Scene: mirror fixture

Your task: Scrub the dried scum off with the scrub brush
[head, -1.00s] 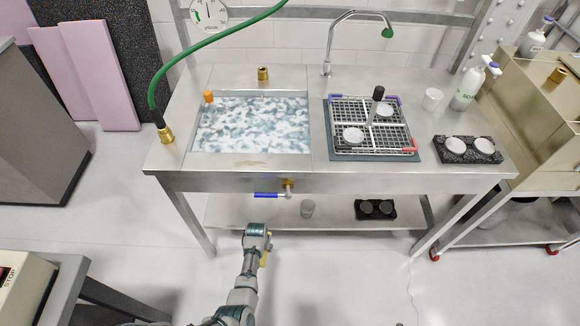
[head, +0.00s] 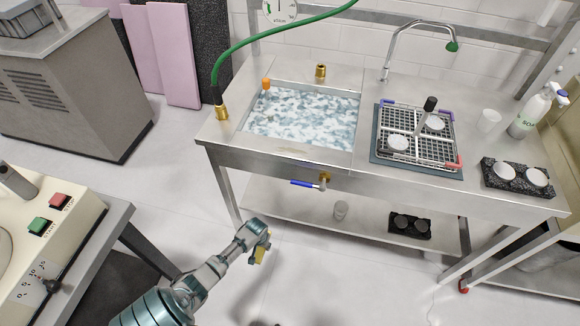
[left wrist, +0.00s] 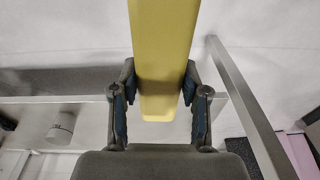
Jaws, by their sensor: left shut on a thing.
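My left gripper (head: 264,243) is shut on a yellow thing (head: 261,257), which I take for the scrub brush. It is held in front of and below the sink bench's front edge. In the left wrist view, the yellow piece (left wrist: 163,55) stands between the two fingers (left wrist: 160,88); its bristles are not in view. The sink (head: 303,118) holds water with white foam. I cannot clearly make out the dried scum. My right gripper is not in view.
A blue-handled valve (head: 307,184) juts from the bench front. A dish rack (head: 377,145) with white dishes stands right of the sink, beside a black holder (head: 518,186). A green hose (head: 245,45) arches at the left. A machine (head: 50,235) stands at the lower left.

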